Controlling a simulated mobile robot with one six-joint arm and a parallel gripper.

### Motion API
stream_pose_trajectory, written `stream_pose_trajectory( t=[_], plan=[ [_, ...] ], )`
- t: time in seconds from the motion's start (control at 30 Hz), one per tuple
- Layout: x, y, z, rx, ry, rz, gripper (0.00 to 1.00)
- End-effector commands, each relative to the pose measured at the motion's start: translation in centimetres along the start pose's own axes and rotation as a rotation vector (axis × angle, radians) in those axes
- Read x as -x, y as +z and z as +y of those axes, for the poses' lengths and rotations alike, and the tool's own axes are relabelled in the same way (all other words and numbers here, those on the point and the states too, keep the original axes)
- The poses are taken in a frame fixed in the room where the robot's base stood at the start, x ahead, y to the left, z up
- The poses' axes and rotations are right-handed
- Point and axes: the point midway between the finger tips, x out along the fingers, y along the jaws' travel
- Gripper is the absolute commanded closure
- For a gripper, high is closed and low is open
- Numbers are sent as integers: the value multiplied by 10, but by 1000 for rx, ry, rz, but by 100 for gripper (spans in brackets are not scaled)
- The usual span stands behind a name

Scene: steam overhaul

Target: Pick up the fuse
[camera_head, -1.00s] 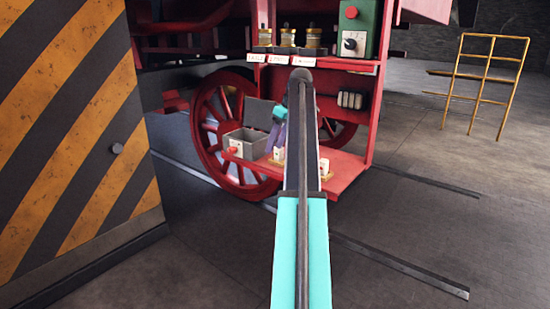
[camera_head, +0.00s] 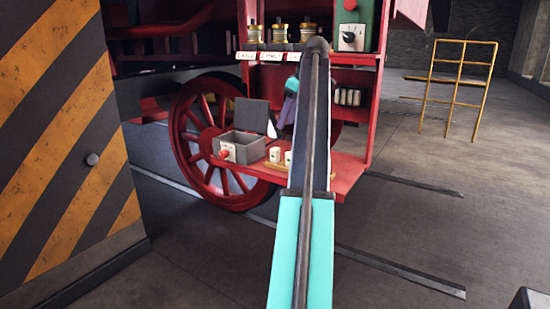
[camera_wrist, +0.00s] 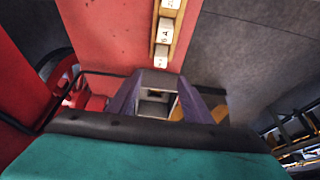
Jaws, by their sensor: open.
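Small white fuses stand in a wooden strip on the lower red shelf. In the head view two white fuses (camera_head: 274,155) show left of my arm, and the arm may hide others. In the wrist view several white blocks, some with dark lettering, sit in a row (camera_wrist: 165,32) along the wooden strip, at the top, beyond the fingertips. My gripper (camera_wrist: 155,84) is open, its purple fingers apart from the fuses. In the head view my gripper is partly hidden behind my arm, above the shelf. A greyish shape shows between the fingers; I cannot tell what it is.
A grey box (camera_head: 242,147) with its lid up stands left of the fuses on the lower shelf (camera_head: 347,172). Several jars (camera_head: 279,33) and a green dial box (camera_head: 351,38) are above. A striped panel (camera_head: 60,140) stands left. Floor to the right is open, before a yellow rail (camera_head: 458,82).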

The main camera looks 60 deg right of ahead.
Motion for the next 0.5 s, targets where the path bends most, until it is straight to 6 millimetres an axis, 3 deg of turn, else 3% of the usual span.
stream_pose_trajectory(
  t=[0.23,0.5],
  plan=[
    [-10,2,1,-3,0,-1,55],
    [-45,3,1,-4,-1,-2,55]
  ],
)
